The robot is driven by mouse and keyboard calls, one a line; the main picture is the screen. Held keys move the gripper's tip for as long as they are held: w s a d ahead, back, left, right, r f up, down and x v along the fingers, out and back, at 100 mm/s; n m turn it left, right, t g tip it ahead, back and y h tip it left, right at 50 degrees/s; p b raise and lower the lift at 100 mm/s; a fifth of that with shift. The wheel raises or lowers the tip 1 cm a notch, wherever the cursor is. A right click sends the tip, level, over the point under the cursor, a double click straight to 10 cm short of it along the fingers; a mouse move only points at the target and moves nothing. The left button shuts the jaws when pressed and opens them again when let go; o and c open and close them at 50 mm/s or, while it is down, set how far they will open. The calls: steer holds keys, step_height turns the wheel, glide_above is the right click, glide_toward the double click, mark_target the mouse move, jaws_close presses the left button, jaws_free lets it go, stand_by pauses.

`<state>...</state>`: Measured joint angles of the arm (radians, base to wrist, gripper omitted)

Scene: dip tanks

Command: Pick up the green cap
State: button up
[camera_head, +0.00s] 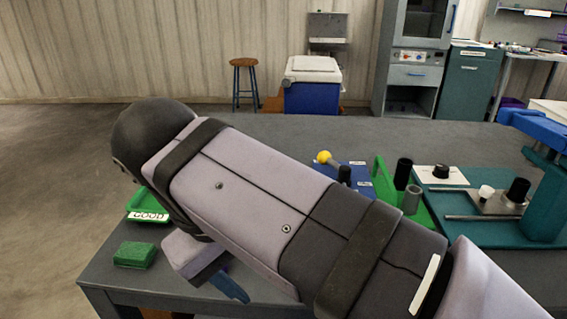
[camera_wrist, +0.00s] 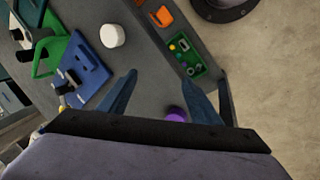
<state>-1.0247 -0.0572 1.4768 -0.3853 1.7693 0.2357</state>
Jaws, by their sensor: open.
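In the wrist view a dark green tray (camera_wrist: 197,66) near the table edge holds several small coloured pieces. My gripper (camera_wrist: 160,72) is open and empty. Its two blue fingers point towards the table, with the tray beyond and to the right of the right fingertip. In the head view my arm covers much of the table, and I cannot make out the cap there.
A white round object (camera_wrist: 112,36), an orange item (camera_wrist: 160,16) and a purple round thing (camera_wrist: 175,114) show around my fingers. A blue board (camera_wrist: 84,70) lies left. A green block (camera_head: 134,255) sits near a green GOOD tray (camera_head: 146,204).

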steer(key=w+a+r+m+y+p, duration=0.1)
steer(key=w+a+m+p, duration=0.1)
steer(key=w+p, duration=0.9)
steer(key=w+a+r+m+y+p, duration=0.2)
steer(key=w+p, duration=0.7)
steer(key=w, duration=0.5)
steer(key=w+d+f+m+t+p, duration=0.1)
steer(key=w+d+f+m+p, duration=0.15)
steer(key=w+d+p, duration=0.4)
steer(key=shift+w+a+f+p, duration=0.3)
steer(key=shift+w+f+p, duration=0.3)
steer(key=shift+w+f, duration=0.35)
steer(key=shift+w+a+f+p, duration=0.35)
steer(key=shift+w+f+p, duration=0.2)
steer(key=shift+w+f, duration=0.4)
steer(key=shift+w+a+f+p, duration=0.3)
steer(key=shift+w+f+p, duration=0.4)
steer(key=shift+f, duration=0.4)
steer(key=shift+c, duration=0.4)
steer(key=c, duration=1)
